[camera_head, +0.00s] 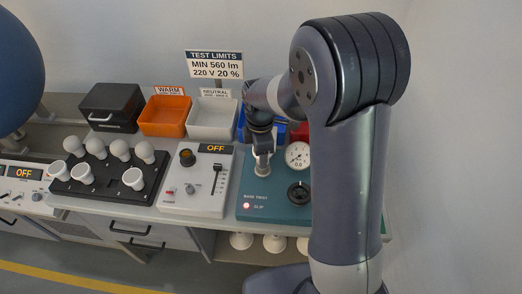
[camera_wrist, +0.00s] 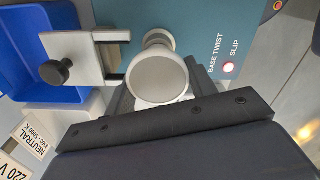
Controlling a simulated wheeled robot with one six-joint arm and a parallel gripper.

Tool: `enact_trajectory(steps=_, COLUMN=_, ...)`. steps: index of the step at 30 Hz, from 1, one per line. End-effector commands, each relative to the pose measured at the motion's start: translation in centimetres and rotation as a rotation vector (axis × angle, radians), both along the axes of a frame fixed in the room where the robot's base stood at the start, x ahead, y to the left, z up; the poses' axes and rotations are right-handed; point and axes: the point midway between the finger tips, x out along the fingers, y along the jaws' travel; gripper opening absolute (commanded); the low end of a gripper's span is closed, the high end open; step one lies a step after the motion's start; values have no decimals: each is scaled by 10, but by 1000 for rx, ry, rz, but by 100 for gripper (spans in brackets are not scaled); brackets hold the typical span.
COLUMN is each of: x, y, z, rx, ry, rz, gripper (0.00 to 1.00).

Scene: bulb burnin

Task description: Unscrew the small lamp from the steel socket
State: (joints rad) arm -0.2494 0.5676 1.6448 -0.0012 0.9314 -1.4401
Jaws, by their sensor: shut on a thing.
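The small lamp (camera_wrist: 157,80) shows in the wrist view as a round, pale face with a light rim, seen end-on. My gripper (camera_wrist: 150,98) is shut on it, with dark fingers at its sides. A short pale metal part (camera_wrist: 158,38) shows just behind the lamp; it may be the steel socket, which is mostly hidden. In the head view my gripper (camera_head: 263,150) is over the teal tester (camera_head: 270,209), and my arm hides part of it. I cannot tell whether the lamp is still seated in the socket.
A steel clamp with a black knob (camera_wrist: 55,71) is close beside the lamp. The teal tester has a round gauge (camera_head: 298,155), a dark knob (camera_head: 299,192) and a lit SLIP light (camera_head: 247,206). A black rack (camera_head: 108,176) holds several bulbs. Orange (camera_head: 165,116) and white (camera_head: 212,119) bins stand behind.

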Motion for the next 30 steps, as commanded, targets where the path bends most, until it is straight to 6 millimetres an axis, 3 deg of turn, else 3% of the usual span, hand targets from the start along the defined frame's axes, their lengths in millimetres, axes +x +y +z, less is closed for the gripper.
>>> enact_trajectory(steps=4, x=1, y=3, z=0, rx=4, ry=-3, rz=-1, gripper=30)
enact_trajectory(steps=5, x=1, y=3, z=0, rx=5, ry=-3, rz=-1, gripper=55)
enact_trajectory(steps=10, x=1, y=2, z=0, rx=3, ry=-3, rz=-2, gripper=69)
enact_trajectory(steps=19, x=1, y=0, z=0, rx=2, ry=-2, rz=-41, gripper=69)
enact_trajectory(steps=30, x=3, y=-3, z=0, rx=1, ry=-2, rz=-451, gripper=69)
